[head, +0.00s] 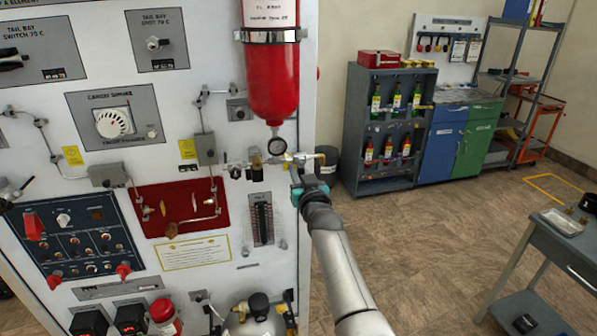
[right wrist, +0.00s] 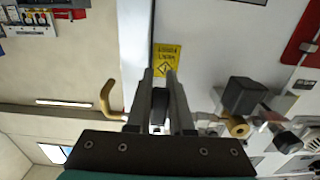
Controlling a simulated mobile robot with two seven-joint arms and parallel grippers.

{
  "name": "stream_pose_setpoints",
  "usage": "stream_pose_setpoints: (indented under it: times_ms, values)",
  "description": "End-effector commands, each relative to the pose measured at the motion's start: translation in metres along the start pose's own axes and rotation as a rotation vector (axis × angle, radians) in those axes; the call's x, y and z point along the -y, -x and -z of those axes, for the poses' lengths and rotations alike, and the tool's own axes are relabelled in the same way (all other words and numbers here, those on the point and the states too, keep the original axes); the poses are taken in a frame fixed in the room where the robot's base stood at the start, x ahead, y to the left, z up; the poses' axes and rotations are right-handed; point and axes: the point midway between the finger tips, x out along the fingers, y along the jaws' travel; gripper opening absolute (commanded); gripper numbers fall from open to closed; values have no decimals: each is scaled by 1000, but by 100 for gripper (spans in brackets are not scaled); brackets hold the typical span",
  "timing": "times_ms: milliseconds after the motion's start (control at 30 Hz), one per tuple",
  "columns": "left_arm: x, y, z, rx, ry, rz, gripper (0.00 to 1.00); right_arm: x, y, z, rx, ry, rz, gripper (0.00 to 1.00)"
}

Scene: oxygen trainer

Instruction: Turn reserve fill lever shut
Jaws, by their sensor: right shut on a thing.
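My right gripper (head: 299,175) is at the right edge of the white panel, just below the pipe fittings under the red bottle (head: 272,80). In the right wrist view its two fingers (right wrist: 158,92) are nearly parallel, shut on a small dark piece (right wrist: 158,106) between them. This piece appears to be the reserve fill lever; its turn angle is hard to make out, as the fingers hide most of it.
A curved brass pipe end (right wrist: 107,100) stands close beside the fingers. A black block with a brass fitting (right wrist: 240,98) is on the other side. A yellow label (right wrist: 166,60) lies beyond the fingertips. The floor (head: 440,240) to the right is open up to a grey cart (head: 570,240).

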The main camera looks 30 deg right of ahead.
Motion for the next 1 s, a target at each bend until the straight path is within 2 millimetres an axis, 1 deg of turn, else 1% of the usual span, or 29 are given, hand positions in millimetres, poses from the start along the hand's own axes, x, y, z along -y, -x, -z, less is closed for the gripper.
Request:
stream_pose_setpoints:
  times_ms: [67, 100, 333, 600, 733, 867, 1000]
  values:
    - [0, 0, 0, 0, 0, 0, 50, 1, 0, -2, 4, -4, 2, 0]
    - [0, 0, 0, 0, 0, 0, 50, 1, 0, -2, 4, -4, 2, 23]
    - [0, 0, 0, 0, 0, 0, 50, 1, 0, -1, 2, -2, 1, 49]
    - [0, 0, 0, 0, 0, 0, 50, 0, 0, 0, 0, 0, 1, 50]
    - [0, 1, 0, 0, 0, 0, 50, 1, 5, 0, 0, -1, 1, 50]
    - [0, 2, 0, 0, 0, 0, 50, 1, 17, -1, 0, -1, 1, 50]
    - [0, 3, 0, 0, 0, 0, 50, 1, 35, -1, 1, 0, 1, 50]
